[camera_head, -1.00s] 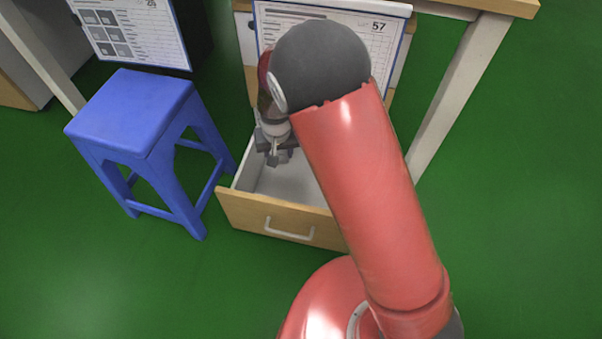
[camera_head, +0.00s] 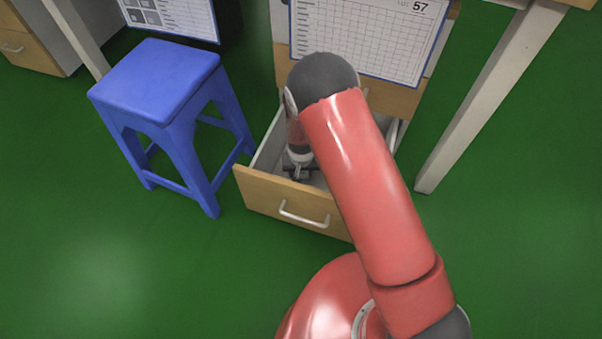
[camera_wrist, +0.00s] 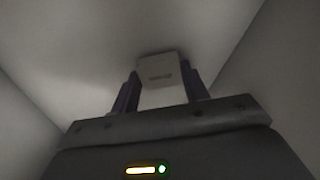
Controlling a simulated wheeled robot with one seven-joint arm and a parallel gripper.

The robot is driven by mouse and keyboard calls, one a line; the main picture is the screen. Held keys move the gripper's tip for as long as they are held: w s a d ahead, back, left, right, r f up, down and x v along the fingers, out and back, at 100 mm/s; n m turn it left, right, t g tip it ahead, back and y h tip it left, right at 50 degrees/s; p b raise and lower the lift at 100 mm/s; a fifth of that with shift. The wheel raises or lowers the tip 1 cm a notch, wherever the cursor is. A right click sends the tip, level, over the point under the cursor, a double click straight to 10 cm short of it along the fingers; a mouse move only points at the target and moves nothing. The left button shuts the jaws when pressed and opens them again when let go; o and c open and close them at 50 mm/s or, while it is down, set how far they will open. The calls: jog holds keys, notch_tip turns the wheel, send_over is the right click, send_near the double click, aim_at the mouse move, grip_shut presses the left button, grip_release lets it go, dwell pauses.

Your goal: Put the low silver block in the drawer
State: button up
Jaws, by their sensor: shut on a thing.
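The low silver block (camera_wrist: 160,75) shows as a pale grey block between the two dark fingers of my gripper (camera_wrist: 161,92) in the wrist view. My gripper is shut on it. In the head view my gripper (camera_head: 299,174) is down inside the open drawer (camera_head: 290,205), just behind its wooden front. The block cannot be made out there. The wrist view shows the drawer's pale floor (camera_wrist: 75,45) and side walls around the block. I cannot tell whether the block touches the floor.
A blue stool (camera_head: 155,85) stands left of the drawer. A printed sheet (camera_head: 365,35) hangs on the cabinet above the drawer. A pale table leg (camera_head: 480,110) stands to the right. My red arm hides the drawer's right part. The green floor in front is clear.

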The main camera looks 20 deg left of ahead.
jog(key=shift+f, duration=0.55)
jog(key=shift+f, duration=0.15)
jog(key=o, duration=1)
jog(key=shift+o, duration=0.2)
notch_tip(320, 180, up, 12)
jog(key=s+p, duration=0.1)
jog(key=p, duration=0.1)
jog(key=shift+s+d, duration=0.3)
jog(key=shift+s, duration=0.05)
